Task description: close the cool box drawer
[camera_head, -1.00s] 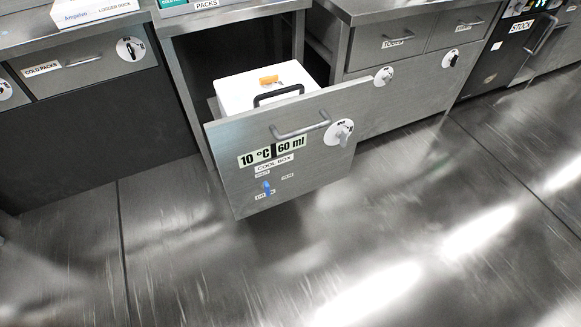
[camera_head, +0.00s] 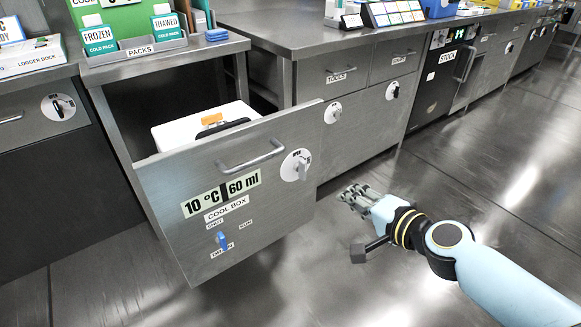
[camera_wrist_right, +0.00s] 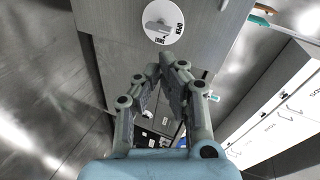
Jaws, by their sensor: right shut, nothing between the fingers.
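The cool box drawer (camera_head: 165,190) is pulled out from under the counter. Its front carries a bar handle (camera_head: 251,156), a round dial (camera_head: 296,165), a blue lever and a label "10 °C 60 ml COOL BOX". The white cool box (camera_head: 190,128) with an orange latch sits inside, partly hidden by the drawer front. My right gripper (camera_head: 355,197) is shut and empty, in front of and to the right of the drawer front, apart from it in the head view. In the right wrist view my fingers (camera_wrist_right: 160,80) show below the round dial (camera_wrist_right: 164,20). My left gripper is not in view.
To the right are fixed drawers labelled "TOOLS" (camera_head: 340,78) and a black "STOCK" unit (camera_head: 437,75). The floor (camera_head: 420,250) in front is clear.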

